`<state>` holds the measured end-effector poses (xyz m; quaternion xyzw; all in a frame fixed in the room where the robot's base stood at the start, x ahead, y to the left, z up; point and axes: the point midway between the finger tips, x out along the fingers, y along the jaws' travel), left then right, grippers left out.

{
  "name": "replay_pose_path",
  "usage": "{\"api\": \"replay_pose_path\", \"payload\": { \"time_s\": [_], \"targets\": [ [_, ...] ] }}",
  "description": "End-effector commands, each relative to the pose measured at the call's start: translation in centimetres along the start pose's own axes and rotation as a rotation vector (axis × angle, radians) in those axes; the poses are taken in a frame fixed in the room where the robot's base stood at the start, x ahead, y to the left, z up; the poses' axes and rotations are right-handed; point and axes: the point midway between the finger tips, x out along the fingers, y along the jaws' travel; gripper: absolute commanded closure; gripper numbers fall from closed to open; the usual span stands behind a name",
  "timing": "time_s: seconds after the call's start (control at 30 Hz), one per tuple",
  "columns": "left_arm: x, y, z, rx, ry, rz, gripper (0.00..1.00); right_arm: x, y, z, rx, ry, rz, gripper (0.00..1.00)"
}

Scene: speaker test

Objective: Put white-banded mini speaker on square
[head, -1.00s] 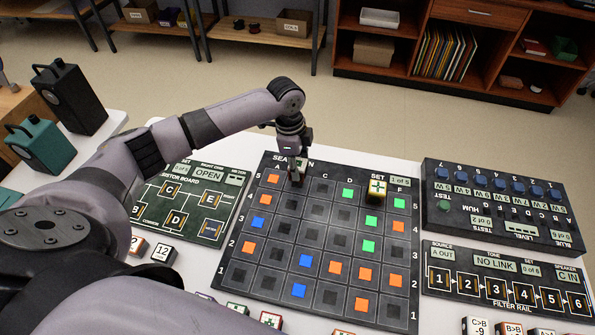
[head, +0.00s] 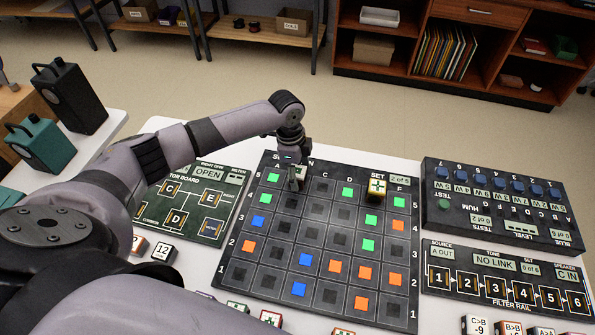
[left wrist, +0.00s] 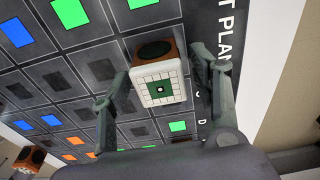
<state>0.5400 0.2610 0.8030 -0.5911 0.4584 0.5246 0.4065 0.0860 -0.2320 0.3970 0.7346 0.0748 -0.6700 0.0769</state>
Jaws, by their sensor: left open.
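A mini speaker (left wrist: 160,88) has a white face with a green dotted pattern and an orange-brown side with a dark round cone. In the left wrist view it stands on the dark grid board (head: 330,292), between my two fingers. My left gripper (head: 297,181) points down over the board's back row, near column B. Its fingers (left wrist: 162,76) are open on both sides of the speaker. In the head view the gripper mostly hides the speaker. Another mini speaker (head: 377,189), white with a green cross, stands near column E. My right gripper is out of view.
Several lit squares, green, orange and blue, spread over the board. The seating plan display (head: 401,181) reads 2 of 6. A circuit board panel (head: 215,232) lies left; a filter rail panel (head: 505,275) lies right.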

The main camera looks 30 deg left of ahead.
Motion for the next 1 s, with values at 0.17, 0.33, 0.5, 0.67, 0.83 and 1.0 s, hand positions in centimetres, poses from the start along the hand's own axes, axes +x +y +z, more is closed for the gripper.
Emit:
{"api": "replay_pose_path", "payload": {
  "time_s": [0.17,0.33,0.5,0.67,0.83,1.0],
  "targets": [
    [-0.1,0.0,0.0,0.000,0.000,0.000,0.44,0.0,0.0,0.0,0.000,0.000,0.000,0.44],
    [-1.3,-0.1,0.0,0.000,0.001,-0.003,0.44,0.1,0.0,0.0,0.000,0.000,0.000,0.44],
    [-4.7,-0.2,0.0,0.000,0.002,-0.005,0.44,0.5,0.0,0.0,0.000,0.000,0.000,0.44],
    [-8.1,-0.1,0.0,0.000,0.002,-0.004,0.44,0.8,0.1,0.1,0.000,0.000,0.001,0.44],
    [-10.9,-0.1,-0.1,0.000,0.002,-0.002,0.44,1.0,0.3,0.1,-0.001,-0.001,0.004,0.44],
    [-12.2,-0.1,-0.1,0.000,0.001,-0.001,0.44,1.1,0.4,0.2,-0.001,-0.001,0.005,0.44]
  ]
}}
